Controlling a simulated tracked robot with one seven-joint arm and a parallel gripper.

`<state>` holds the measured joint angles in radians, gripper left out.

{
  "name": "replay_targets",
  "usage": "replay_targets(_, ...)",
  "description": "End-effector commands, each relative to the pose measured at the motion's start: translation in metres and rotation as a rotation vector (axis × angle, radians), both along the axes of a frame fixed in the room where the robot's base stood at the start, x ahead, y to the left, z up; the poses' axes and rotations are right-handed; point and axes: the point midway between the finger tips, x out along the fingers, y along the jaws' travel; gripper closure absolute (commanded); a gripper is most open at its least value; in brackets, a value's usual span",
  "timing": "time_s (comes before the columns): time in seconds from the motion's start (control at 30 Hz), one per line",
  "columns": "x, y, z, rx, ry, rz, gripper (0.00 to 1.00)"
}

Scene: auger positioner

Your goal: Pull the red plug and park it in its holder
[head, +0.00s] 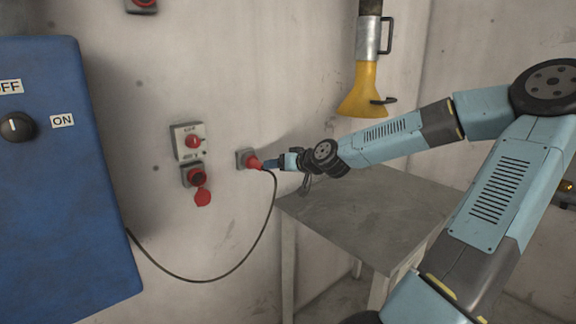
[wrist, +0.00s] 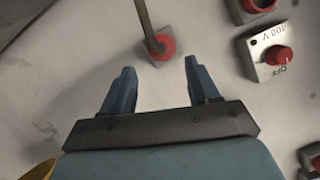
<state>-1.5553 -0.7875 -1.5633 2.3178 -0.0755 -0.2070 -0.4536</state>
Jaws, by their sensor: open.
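The red plug (head: 256,163) sits in a small grey wall mount (head: 241,155), with its dark cable looping down and left to the blue cabinet. To the left is a grey socket (head: 190,176) with a red flap (head: 203,197) hanging open below it. My gripper (head: 278,162) is just right of the plug, facing the wall. In the wrist view the red plug (wrist: 163,45) lies just beyond the fingertips, centred between them. My gripper (wrist: 160,65) is open and empty. The mount (wrist: 152,58) is partly hidden by the plug.
A switch box with a red knob (head: 192,142) is above the socket. A blue cabinet (head: 60,190) fills the left. A grey table (head: 365,220) stands below my arm, and a yellow funnel nozzle (head: 366,90) hangs above. The wall between cabinet and socket is clear.

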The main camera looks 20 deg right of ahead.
Motion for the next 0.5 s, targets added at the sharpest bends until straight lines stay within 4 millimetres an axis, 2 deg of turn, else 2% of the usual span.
replay_targets(0.23, -0.023, -0.011, 0.009, 0.000, 0.000, -0.002, 0.40)
replay_targets(0.5, -0.035, -0.015, 0.014, 0.000, -0.001, -0.001, 0.40)
